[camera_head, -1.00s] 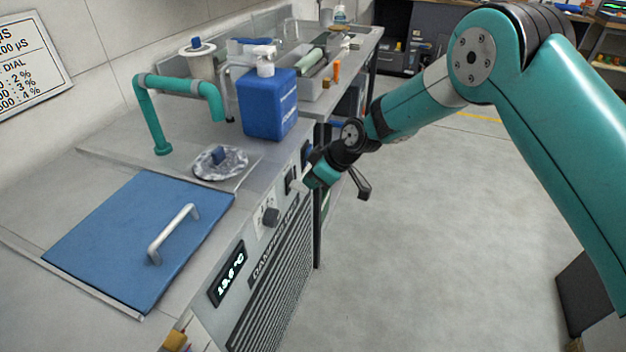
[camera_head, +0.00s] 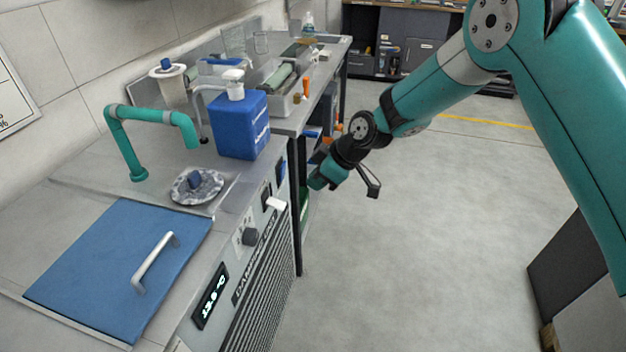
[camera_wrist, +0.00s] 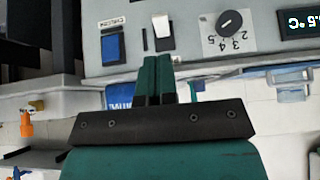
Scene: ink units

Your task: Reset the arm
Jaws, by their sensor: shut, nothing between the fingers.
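My gripper (camera_head: 318,178) hangs to the right of the damper unit's front panel, with floor behind my wrist. In the wrist view its two teal fingers (camera_wrist: 155,78) are together with nothing between them. They point toward the panel and look apart from it. Just beyond the fingertips, the panel carries a white lever (camera_wrist: 162,30), a blue rocker switch (camera_wrist: 112,47) and a black dial (camera_wrist: 230,22). The lever (camera_head: 277,203) and the dial (camera_head: 250,237) also show in the head view.
A lit display (camera_head: 210,296) sits low on the panel. The floor (camera_head: 430,230) to the right is clear.

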